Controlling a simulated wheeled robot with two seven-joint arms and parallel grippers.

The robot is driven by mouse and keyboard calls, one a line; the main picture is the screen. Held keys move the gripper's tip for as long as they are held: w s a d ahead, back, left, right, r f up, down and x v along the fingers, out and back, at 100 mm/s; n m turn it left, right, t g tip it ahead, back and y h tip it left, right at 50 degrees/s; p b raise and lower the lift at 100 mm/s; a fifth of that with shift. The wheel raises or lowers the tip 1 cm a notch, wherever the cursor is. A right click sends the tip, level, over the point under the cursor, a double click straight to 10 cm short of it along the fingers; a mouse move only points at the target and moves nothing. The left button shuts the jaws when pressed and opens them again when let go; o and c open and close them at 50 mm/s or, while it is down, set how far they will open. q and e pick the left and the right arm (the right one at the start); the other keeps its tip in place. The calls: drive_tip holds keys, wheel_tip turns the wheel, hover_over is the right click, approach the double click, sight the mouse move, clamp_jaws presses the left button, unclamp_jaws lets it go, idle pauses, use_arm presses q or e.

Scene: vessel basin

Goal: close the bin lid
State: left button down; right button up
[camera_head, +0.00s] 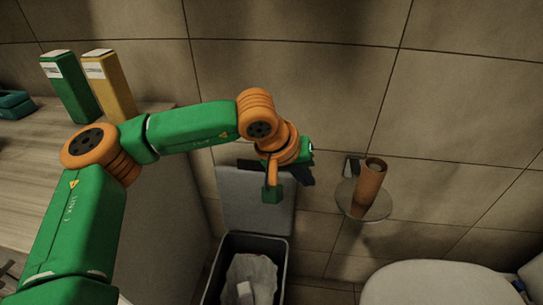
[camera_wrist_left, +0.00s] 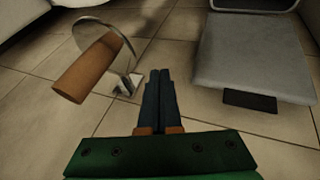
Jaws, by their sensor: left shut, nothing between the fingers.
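The grey bin (camera_head: 283,272) stands on the floor in the head view with a pale liner inside. Its lid (camera_head: 240,200) is open, standing up at the back of the bin near the tiled wall. The lid also shows as a grey panel at the right of the left wrist view (camera_wrist_left: 255,62), with part of the bin (camera_wrist_left: 262,5) at the top edge. My left gripper (camera_head: 305,176) is beside the lid's upper right part, partly hidden by my wrist. In the left wrist view its fingers (camera_wrist_left: 159,75) are shut and empty, apart from the lid. My right gripper is not in view.
A paper-roll holder (camera_head: 349,205) with a brown roll (camera_head: 370,181) is right of the gripper. A white toilet (camera_head: 430,285) stands at the lower right. A counter (camera_head: 30,150) on the left holds a green box (camera_head: 70,88) and a yellow box (camera_head: 110,88).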

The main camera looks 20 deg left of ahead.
use_arm(q)
drive_tip(key=w+a+r+t+y, duration=0.15)
drive_tip(key=a+r+y, duration=0.3)
drive_tip(key=a, duration=0.65)
drive_tip(key=shift+y, duration=0.25)
drive_tip(key=x, duration=0.9)
drive_tip(key=shift+w+b, duration=0.1)
drive_tip(key=shift+b, duration=0.3)
drive_tip(key=shift+w+a+f, duration=0.1)
drive_tip(key=shift+w+f, duration=0.25)
drive_tip(key=shift+f, duration=0.15)
